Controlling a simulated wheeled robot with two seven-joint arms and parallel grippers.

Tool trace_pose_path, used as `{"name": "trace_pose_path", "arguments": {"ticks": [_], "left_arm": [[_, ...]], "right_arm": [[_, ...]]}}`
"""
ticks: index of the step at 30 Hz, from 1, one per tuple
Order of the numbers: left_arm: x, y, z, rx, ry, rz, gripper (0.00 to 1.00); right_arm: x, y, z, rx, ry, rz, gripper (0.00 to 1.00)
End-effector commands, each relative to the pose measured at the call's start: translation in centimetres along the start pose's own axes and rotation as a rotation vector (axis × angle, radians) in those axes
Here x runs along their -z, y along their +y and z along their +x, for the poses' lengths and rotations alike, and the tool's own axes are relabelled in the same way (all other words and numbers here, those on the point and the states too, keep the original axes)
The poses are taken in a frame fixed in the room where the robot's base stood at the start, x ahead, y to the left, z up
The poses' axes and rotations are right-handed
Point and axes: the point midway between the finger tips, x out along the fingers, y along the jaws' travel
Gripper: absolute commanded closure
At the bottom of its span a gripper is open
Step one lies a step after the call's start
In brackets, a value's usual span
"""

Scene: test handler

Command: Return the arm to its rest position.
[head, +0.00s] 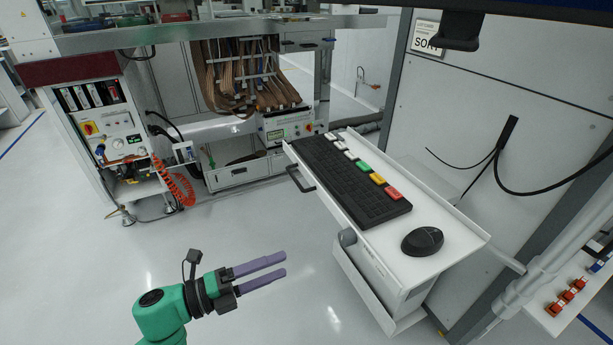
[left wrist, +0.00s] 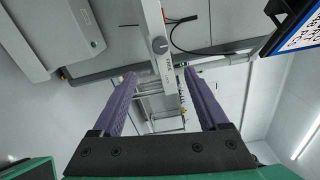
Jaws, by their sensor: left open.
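My left arm is green and comes in at the bottom left of the head view. My left gripper (head: 284,264) has two purple fingers, held apart, pointing right over the open floor. Nothing is between them. In the left wrist view the same gripper (left wrist: 158,80) shows its two fingers spread and empty, with a machine frame beyond them. The gripper is apart from the keyboard shelf (head: 455,245) to its right. My right gripper is not in the head view.
The pull-out shelf carries a black keyboard (head: 350,182), several coloured buttons and a black mouse (head: 422,241). A handle (head: 299,179) sticks out from its left side. A test machine (head: 115,135) with an orange coiled hose stands behind. The floor (head: 200,235) around the gripper is clear.

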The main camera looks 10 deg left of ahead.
Motion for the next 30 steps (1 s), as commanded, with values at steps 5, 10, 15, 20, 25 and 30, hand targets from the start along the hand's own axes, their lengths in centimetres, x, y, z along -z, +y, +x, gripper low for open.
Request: {"name": "trace_pose_path", "arguments": {"ticks": [5,10,15,20,25,30], "left_arm": [[-3.1,2.7,-1.1,-0.046,-0.127,-0.125,0.23],[-8.7,14.1,-7.0,-0.187,-0.535,-0.563,0.23],[-5.4,27.4,-15.2,-0.354,-0.957,-1.055,0.23],[5.3,36.1,-21.6,-0.545,-1.308,-1.465,0.23],[17.2,39.1,-25.5,-0.742,-1.576,-1.743,0.23],[21.2,39.5,-26.6,-0.814,-1.662,-1.817,0.23]], "right_arm": [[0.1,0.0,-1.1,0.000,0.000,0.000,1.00],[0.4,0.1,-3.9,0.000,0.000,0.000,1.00],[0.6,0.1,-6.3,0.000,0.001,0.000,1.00],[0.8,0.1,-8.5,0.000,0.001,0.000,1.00],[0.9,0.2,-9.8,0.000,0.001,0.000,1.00],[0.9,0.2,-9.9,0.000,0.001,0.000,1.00]]}}
